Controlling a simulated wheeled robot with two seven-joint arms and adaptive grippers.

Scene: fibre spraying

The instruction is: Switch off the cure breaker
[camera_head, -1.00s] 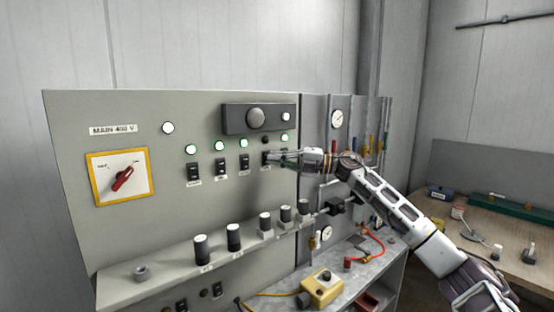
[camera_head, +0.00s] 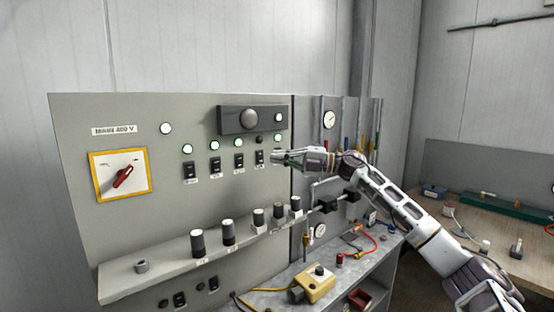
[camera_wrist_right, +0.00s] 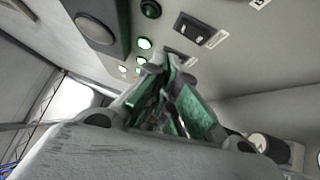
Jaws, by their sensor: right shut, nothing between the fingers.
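A row of several black breakers is on the grey panel (camera_head: 75,180), with labels too small to read, so I cannot tell which is the cure breaker. The rightmost breaker (camera_head: 259,157) has a dark lamp (camera_head: 262,139) above it. The breakers to its left, such as this one (camera_head: 239,160), have lit lamps above them. My right gripper (camera_head: 275,157) is shut and empty, just right of the rightmost breaker and apparently clear of it. In the wrist view its green-padded fingers (camera_wrist_right: 170,85) are together, with a breaker (camera_wrist_right: 194,29) beyond. My left gripper is not in view.
A red rotary main switch (camera_head: 122,177) sits on a yellow-edged plate at left. Black knobs (camera_head: 228,232) stand on the ledge below the breakers. A yellow box (camera_head: 316,286) lies on the lower bench. A pipe panel with a gauge (camera_head: 330,119) stands at right.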

